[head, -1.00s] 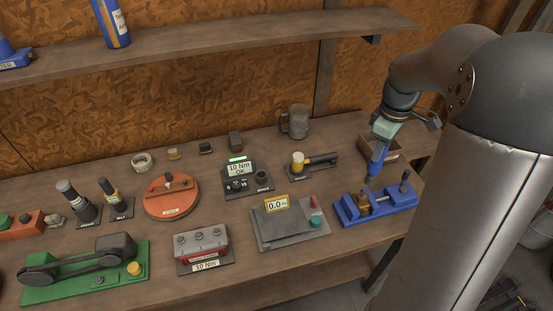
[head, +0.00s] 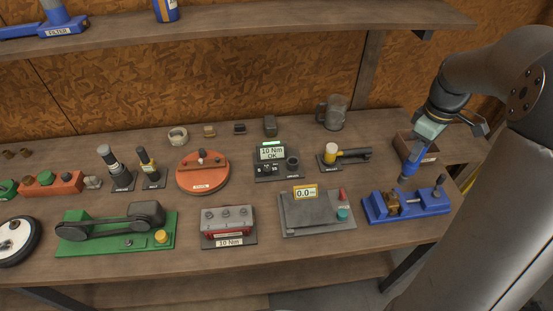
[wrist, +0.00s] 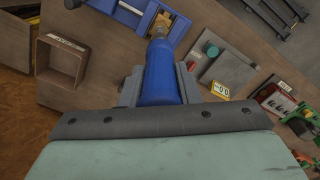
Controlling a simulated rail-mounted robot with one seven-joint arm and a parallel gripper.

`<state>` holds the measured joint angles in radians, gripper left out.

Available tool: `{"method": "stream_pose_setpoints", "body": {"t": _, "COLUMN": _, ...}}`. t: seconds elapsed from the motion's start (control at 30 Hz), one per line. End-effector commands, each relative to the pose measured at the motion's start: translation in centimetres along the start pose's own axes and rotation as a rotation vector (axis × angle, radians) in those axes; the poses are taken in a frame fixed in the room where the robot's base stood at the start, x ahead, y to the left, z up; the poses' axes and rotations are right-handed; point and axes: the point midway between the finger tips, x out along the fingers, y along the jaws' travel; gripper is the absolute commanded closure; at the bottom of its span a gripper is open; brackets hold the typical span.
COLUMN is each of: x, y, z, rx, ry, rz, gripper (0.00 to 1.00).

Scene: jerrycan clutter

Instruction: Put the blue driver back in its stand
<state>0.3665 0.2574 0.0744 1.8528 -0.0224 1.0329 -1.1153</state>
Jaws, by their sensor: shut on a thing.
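The blue driver (head: 413,164) is in my gripper (head: 420,146), tilted, with its lower end just above or at the blue fixture (head: 435,203). In the wrist view the driver (wrist: 160,76) lies between the two fingers of my gripper (wrist: 160,85), which are shut on it, and its metal tip is over the brass-coloured part. I cannot tell if the tip touches it. Two black stands, at the left of the bench, hold a grey-topped driver (head: 109,161) and a yellow-banded driver (head: 147,163). I cannot tell which stand belongs to the blue driver.
An open brown box (head: 430,157) stands behind the fixture. A grey plate with a 0.0 display (head: 305,192) is left of it.

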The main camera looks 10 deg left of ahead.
Motion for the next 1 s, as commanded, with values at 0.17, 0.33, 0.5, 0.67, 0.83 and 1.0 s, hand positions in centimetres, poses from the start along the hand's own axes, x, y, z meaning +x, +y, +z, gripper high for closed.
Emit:
{"method": "stream_pose_setpoints", "body": {"t": 0.17, "x": -0.1, "y": 0.0, "z": 0.0, "rx": 0.0, "ry": 0.001, "rz": 0.002, "gripper": 1.0}}
{"method": "stream_pose_setpoints", "body": {"t": 0.33, "x": -0.1, "y": 0.0, "z": 0.0, "rx": 0.0, "ry": 0.001, "rz": 0.002, "gripper": 1.0}}
{"method": "stream_pose_setpoints", "body": {"t": 0.5, "x": -0.1, "y": 0.0, "z": 0.0, "rx": 0.0, "ry": 0.001, "rz": 0.002, "gripper": 1.0}}
{"method": "stream_pose_setpoints", "body": {"t": 0.67, "x": -0.1, "y": 0.0, "z": -0.1, "rx": -0.001, "ry": 0.001, "rz": 0.002, "gripper": 1.0}}
{"method": "stream_pose_setpoints", "body": {"t": 0.83, "x": 0.2, "y": 0.1, "z": -2.1, "rx": -0.038, "ry": -0.002, "rz": 0.001, "gripper": 1.0}}
{"method": "stream_pose_setpoints", "body": {"t": 1.0, "x": 1.0, "y": -0.2, "z": -8.3, "rx": -0.144, "ry": -0.009, "rz": 0.001, "gripper": 1.0}}
